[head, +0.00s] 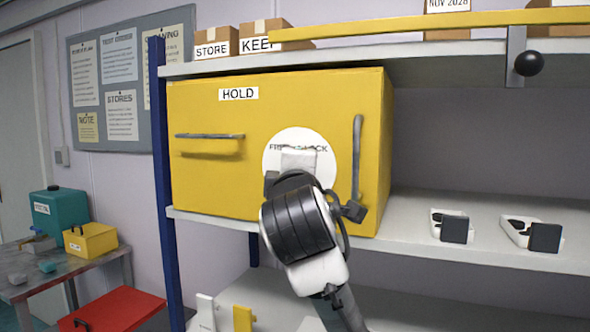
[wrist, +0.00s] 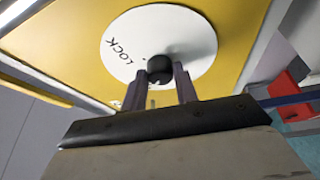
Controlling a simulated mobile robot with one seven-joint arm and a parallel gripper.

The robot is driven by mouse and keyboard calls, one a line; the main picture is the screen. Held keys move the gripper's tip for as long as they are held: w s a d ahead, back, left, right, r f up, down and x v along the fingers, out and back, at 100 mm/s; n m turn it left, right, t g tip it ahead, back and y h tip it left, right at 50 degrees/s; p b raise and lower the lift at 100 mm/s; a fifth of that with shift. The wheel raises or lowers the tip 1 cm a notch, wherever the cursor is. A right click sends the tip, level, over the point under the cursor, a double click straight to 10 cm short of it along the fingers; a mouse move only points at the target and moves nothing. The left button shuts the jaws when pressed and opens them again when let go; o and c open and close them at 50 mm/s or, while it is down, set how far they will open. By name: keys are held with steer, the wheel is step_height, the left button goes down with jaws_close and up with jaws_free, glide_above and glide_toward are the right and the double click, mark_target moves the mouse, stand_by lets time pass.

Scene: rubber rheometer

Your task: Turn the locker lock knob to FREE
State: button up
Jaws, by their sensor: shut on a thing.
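The yellow locker (head: 215,180) stands on the shelf with a HOLD label (head: 238,94) and its door closed. A white round dial (head: 325,165) on its front reads FREE at upper left and LOCK at upper right. My gripper (wrist: 161,88) is shut on the dark round lock knob (wrist: 159,66), with one finger on each side. In the wrist view the dial (wrist: 195,45) shows the word LOCK left of the knob. FREE is not visible there. My wrist hides the knob in the head view. I cannot tell which way the knob points.
A vertical grey bar handle (head: 357,155) stands close right of the dial, near my wrist. A horizontal grey handle (head: 210,136) is at the left. White and dark devices (head: 453,227) lie on the shelf at right. A black ball-ended lever (head: 528,63) hangs at upper right.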

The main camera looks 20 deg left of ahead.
stand_by(0.5)
steer(key=o, duration=1)
steer(key=shift+c, duration=0.2)
steer(key=b+v, duration=0.5)
steer(key=v, duration=0.9)
steer(key=shift+d, duration=0.1)
steer(key=shift+w, duration=0.1)
